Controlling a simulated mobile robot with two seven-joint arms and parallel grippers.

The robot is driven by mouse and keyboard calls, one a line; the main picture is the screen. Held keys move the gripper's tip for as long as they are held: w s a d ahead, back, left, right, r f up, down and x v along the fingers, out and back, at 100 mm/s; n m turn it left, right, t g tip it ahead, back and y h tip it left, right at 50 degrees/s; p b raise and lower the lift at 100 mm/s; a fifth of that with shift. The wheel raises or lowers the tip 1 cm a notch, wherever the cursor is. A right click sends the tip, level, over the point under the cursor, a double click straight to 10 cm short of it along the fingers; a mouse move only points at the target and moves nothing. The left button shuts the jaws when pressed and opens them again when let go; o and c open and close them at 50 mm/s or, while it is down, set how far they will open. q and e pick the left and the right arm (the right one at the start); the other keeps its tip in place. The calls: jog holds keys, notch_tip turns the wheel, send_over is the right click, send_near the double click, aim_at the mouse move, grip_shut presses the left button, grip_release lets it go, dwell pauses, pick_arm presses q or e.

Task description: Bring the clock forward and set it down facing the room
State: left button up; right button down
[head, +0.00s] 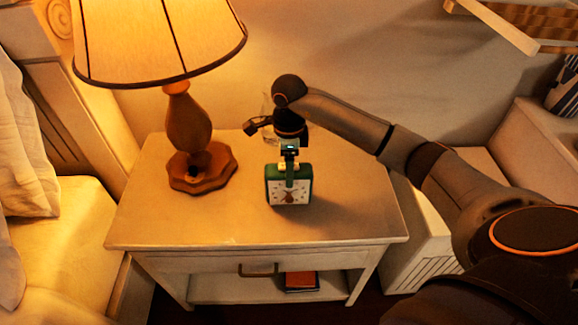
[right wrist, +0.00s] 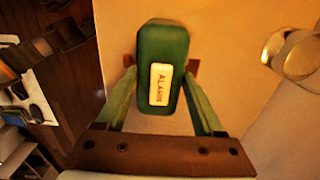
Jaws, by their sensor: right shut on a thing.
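The green clock (head: 274,190) with a white face is upright over the front middle of the nightstand top, its face toward the front. I cannot tell whether its base touches the wood or is just above it. My right gripper (head: 289,163) comes down from above and is shut on the clock. In the right wrist view the clock's green top (right wrist: 165,45) with a white "ALARM" label sits between the two fingers of the gripper (right wrist: 162,72). My left gripper is not in view.
The nightstand (head: 150,225) has bare wood left and right of the clock. A lamp (head: 188,120) stands at the back left. A clear glass (head: 267,108) stands behind my gripper, partly hidden. A red book (head: 300,281) lies on the lower shelf. The bed is at left.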

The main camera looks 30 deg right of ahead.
jog(key=shift+f, duration=0.1)
grip_release()
notch_tip(320, 180, up, 12)
jog(key=shift+r, duration=0.15)
dwell(0.6)
